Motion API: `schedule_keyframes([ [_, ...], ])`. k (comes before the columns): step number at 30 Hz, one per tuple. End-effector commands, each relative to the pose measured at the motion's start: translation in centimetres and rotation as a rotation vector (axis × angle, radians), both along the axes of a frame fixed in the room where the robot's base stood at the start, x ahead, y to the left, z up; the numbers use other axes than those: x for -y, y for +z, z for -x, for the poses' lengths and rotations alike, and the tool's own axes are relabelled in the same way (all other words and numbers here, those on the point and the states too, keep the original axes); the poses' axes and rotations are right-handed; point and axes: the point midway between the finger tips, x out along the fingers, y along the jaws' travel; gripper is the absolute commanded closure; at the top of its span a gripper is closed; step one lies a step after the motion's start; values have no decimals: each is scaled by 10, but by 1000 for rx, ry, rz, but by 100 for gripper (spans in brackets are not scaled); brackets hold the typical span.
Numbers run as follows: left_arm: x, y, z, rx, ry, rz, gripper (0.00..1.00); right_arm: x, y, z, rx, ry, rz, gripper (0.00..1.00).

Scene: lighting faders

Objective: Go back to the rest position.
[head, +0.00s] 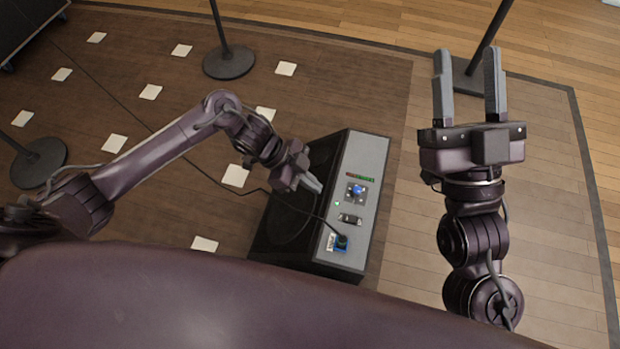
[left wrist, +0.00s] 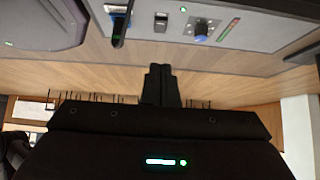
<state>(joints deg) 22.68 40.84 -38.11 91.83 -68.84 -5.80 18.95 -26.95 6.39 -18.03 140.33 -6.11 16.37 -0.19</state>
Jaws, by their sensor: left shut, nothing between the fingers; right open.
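My left gripper (head: 312,184) is shut and empty. It is above the left part of a dark box-like unit with a light grey control panel (head: 366,165); I cannot tell whether it touches the unit. Its closed fingers also show in the left wrist view (left wrist: 161,84), with the panel beyond them. My right gripper (head: 468,85) is open and empty, raised to the right of the unit with its fingers pointing up in the picture.
The panel carries a blue knob (head: 357,191), a small switch (head: 350,219) and a blue connector (head: 341,241) with a dark cable. Stand bases (head: 229,62) (head: 38,163) are on the floor. White squares (head: 235,175) dot the dark floor. Bare wooden floor lies at the right.

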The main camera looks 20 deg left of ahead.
Motion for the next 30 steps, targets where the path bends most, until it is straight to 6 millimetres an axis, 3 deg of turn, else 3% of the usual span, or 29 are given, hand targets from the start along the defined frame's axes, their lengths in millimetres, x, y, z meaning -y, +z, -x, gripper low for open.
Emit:
schedule_keyframes([
  [6,-4,3,0,0,0,-1,100,-3,-11,-6,-56,1,23,54],
  [23,-3,3,1,1,-1,3,100,-3,-11,-6,-56,1,23,54],
  [26,14,8,5,15,-7,46,100,-3,-11,-6,-56,1,23,54],
  [29,55,24,14,60,-11,164,100,-3,-11,-5,-56,1,23,54],
  [30,77,36,18,87,-6,236,100,-3,-11,-5,-56,1,23,54],
])
